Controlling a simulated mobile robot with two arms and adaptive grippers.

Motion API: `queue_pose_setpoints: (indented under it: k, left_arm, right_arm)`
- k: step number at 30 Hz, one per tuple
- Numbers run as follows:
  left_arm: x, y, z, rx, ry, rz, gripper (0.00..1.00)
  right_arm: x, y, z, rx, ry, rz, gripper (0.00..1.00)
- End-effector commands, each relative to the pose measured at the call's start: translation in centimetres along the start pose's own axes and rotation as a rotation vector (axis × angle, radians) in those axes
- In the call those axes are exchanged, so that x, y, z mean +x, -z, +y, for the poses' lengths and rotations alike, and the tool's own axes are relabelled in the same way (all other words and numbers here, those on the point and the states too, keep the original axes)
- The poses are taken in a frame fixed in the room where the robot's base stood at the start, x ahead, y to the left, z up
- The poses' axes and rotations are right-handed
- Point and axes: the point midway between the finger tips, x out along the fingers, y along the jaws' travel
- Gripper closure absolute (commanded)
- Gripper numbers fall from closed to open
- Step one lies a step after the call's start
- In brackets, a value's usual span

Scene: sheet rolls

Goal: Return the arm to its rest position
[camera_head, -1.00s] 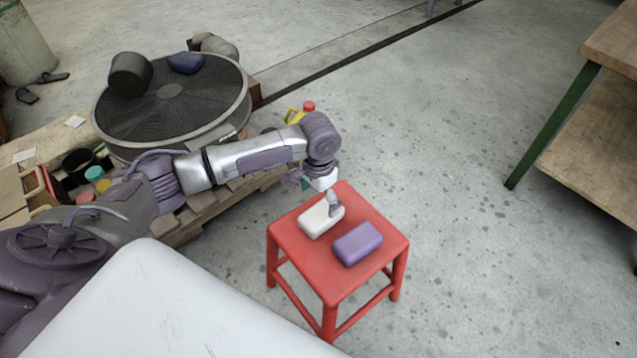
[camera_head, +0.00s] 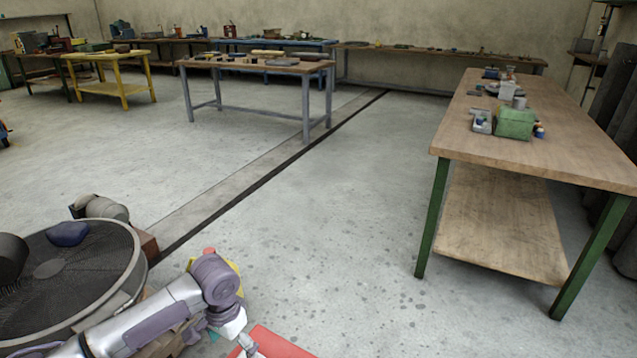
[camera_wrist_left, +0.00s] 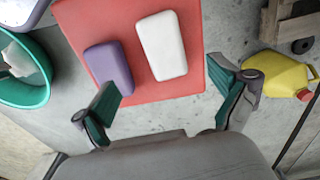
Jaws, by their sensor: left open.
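My left arm (camera_head: 165,315) reaches in from the lower left in the head view, and its gripper (camera_head: 248,345) is at the bottom edge, partly cut off. In the left wrist view my left gripper (camera_wrist_left: 165,92) is open, with its green-padded fingers wide apart and nothing between them. Beyond the fingertips a white block (camera_wrist_left: 161,46) and a purple block (camera_wrist_left: 109,68) lie side by side on a red stool (camera_wrist_left: 85,15). Only a corner of the stool (camera_head: 278,345) shows in the head view. My right gripper is not in view.
A large round fan (camera_head: 110,290) lies left of my arm. A yellow jug (camera_wrist_left: 275,75) and a green tub (camera_wrist_left: 38,72) are beside the stool. A wooden table with green legs (camera_head: 590,165) stands at right, more tables behind. The middle floor is clear.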

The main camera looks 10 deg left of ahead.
Motion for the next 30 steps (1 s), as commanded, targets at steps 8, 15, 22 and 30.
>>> queue_pose_setpoints:
  k: [8, 15, 22, 30]
  left_arm:
    - [4.1, -3.6, 11.2, 0.164, -0.104, 0.127, 0.03]
    - [4.0, -9.1, 16.2, 0.105, -0.137, 0.289, 0.03]
    - [3.3, -13.6, 15.3, -0.012, -0.078, 0.33, 0.03]
    - [2.6, -18.5, 13.2, -0.125, 0.011, 0.317, 0.03]
  right_arm:
    - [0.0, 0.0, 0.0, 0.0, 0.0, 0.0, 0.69]
    - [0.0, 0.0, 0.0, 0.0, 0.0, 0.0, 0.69]
    - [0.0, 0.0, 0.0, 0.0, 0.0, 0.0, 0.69]
    - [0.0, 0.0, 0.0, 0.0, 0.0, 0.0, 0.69]
